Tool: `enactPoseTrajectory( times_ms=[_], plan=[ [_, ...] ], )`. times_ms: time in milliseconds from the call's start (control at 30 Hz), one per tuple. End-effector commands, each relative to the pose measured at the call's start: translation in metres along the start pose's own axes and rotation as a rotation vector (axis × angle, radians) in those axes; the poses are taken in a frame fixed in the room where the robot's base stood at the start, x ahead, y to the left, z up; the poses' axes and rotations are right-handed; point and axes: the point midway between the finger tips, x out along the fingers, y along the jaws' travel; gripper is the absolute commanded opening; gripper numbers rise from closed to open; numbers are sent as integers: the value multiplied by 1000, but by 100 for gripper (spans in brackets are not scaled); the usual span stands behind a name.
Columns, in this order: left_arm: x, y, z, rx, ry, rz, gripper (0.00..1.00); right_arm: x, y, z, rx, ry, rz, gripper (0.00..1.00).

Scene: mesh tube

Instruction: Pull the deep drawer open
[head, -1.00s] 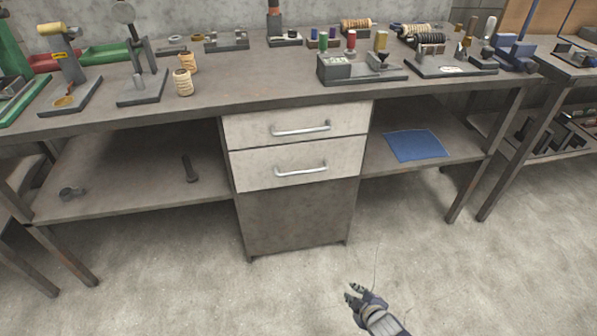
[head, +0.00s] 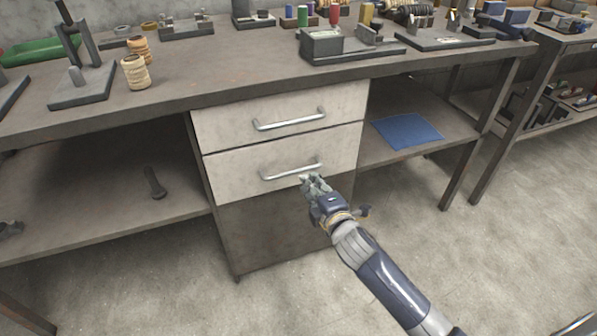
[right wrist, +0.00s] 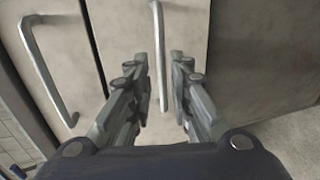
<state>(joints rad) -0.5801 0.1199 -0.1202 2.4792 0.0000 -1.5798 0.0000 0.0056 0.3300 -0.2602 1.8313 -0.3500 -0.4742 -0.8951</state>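The drawer unit under the bench has two pale drawers, both shut: an upper drawer (head: 225,125) and a lower drawer (head: 232,170), each with a bar handle. My right gripper (head: 311,180) is at the right end of the lower handle (head: 285,173). In the right wrist view, the fingers of my right gripper (right wrist: 158,70) are apart, with the lower handle (right wrist: 158,40) showing between them; I cannot tell whether they touch it. The upper handle (right wrist: 45,70) is to the left in that view. My left gripper is not in view.
A dark panel (head: 260,235) is below the drawers. A blue sheet (head: 408,131) lies on the right shelf, and a dark tool (head: 154,183) on the left one. The bench top (head: 200,75) overhangs the drawers. The floor in front is clear apart from my arm.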

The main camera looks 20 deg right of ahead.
Motion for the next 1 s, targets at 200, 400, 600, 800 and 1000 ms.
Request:
enactPoseTrajectory(
  times_ms=[200,400,600,800,1000],
  plan=[
    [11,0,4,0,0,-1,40,42,-2,0,1,0,2,19],
    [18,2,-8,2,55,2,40,70,-2,0,3,0,0,19],
    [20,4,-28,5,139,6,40,83,-1,0,2,1,0,19],
    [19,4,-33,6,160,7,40,86,-1,-1,2,2,-1,19],
    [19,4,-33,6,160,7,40,86,-1,-1,2,1,-1,10]
  ],
)
